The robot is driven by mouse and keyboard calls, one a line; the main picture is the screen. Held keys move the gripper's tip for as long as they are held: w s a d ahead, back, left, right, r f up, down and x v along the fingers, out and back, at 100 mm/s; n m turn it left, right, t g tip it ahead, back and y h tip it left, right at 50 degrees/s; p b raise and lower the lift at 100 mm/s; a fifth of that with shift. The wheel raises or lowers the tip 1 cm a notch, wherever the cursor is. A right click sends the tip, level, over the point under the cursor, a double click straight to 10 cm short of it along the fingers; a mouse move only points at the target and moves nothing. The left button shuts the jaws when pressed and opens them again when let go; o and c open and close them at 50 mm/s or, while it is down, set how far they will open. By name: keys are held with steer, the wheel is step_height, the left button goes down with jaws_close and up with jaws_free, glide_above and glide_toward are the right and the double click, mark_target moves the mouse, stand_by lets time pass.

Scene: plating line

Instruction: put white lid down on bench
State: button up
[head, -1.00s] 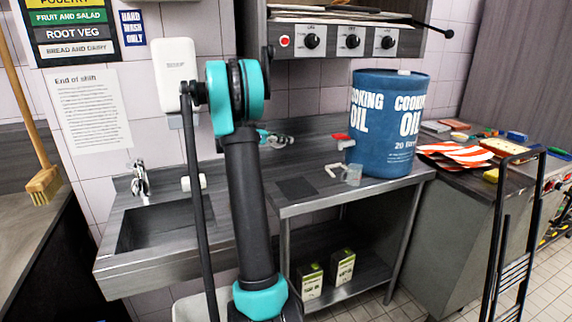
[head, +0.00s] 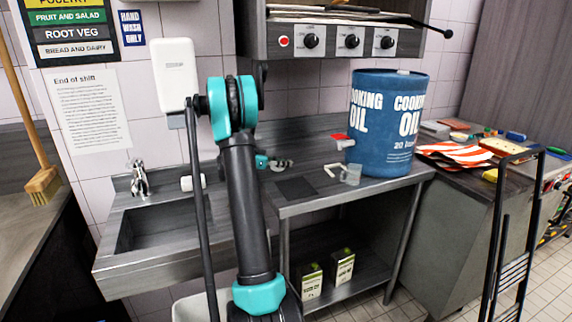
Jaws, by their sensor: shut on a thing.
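My gripper (head: 284,164) is small in the head view, beyond my arm's teal joint. It is shut and hovers over the left back part of the grey steel bench (head: 335,192). The white lid in its jaws is too small to make out clearly, and my arm hides part of this area. A dark flat square (head: 297,187) lies on the bench just below and in front of the gripper.
A blue cooking oil drum (head: 388,125) with a red tap (head: 341,137) stands at the bench's right. A sink (head: 160,225) adjoins on the left. Cartons (head: 343,266) stand on the lower shelf.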

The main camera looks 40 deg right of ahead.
steer(key=o, duration=0.8)
steer(key=shift+f, duration=0.1)
steer(key=v, duration=1.2)
